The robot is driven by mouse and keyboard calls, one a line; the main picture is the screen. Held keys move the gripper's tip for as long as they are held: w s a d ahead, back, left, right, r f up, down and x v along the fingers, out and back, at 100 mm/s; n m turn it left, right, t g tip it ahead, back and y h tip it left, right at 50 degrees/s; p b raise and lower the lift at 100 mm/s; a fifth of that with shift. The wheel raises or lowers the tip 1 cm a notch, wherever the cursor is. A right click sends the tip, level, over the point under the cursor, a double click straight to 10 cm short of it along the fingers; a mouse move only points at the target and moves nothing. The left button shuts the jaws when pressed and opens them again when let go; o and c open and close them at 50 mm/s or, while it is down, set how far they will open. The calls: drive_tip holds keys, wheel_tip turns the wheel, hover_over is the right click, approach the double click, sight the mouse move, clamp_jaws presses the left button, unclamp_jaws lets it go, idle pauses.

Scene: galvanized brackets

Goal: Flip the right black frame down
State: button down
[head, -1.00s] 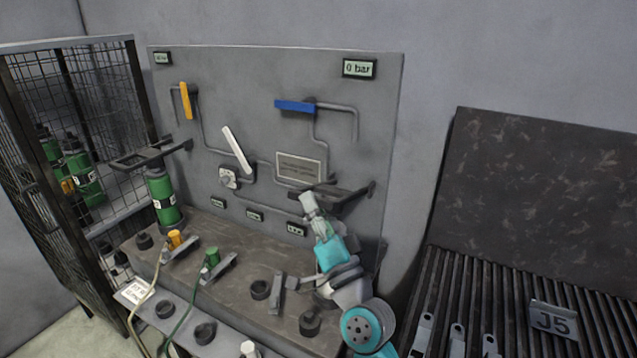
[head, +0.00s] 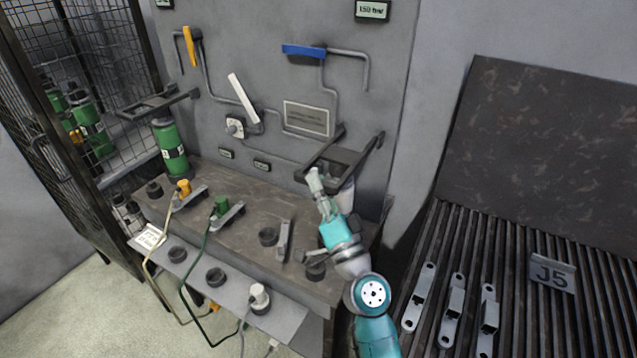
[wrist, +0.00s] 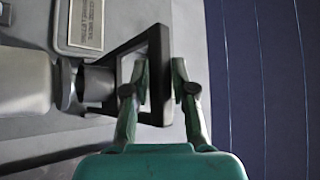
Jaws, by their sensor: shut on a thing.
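The right black frame (head: 359,160) juts out from the grey wall panel on the right, roughly level, with an open middle. A pale cylinder (head: 346,196) stands under it; in the wrist view a pale cylinder (wrist: 25,82) has its narrower neck end at the frame's opening. My gripper (head: 314,178) is at the frame's front left end. In the wrist view, the outer bar of the frame (wrist: 158,50) passes between the fingers of my gripper (wrist: 161,75), which is shut on it. My gripper and arm partly hide the cylinder.
The left black frame (head: 152,107) sits level at a green bottle (head: 173,150). A blue lever (head: 303,51), a white lever (head: 243,98) and a yellow lever (head: 190,46) are on the panel. The bench (head: 240,240) holds black rings. A slatted table (head: 520,290) with metal brackets stands right.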

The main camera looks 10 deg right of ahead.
drive_tip(key=shift+w+d+f, duration=0.2)
drive_tip(key=shift+d+f, duration=0.1)
drive_tip(key=shift+f, duration=0.3)
drive_tip(key=c, duration=1.1)
unclamp_jaws()
drive_tip(key=shift+d, duration=0.1)
drive_tip(key=shift+a+r, duration=0.2)
drive_tip(key=shift+a, duration=0.05)
drive_tip(key=shift+s, duration=0.1)
drive_tip(key=v, duration=1.2)
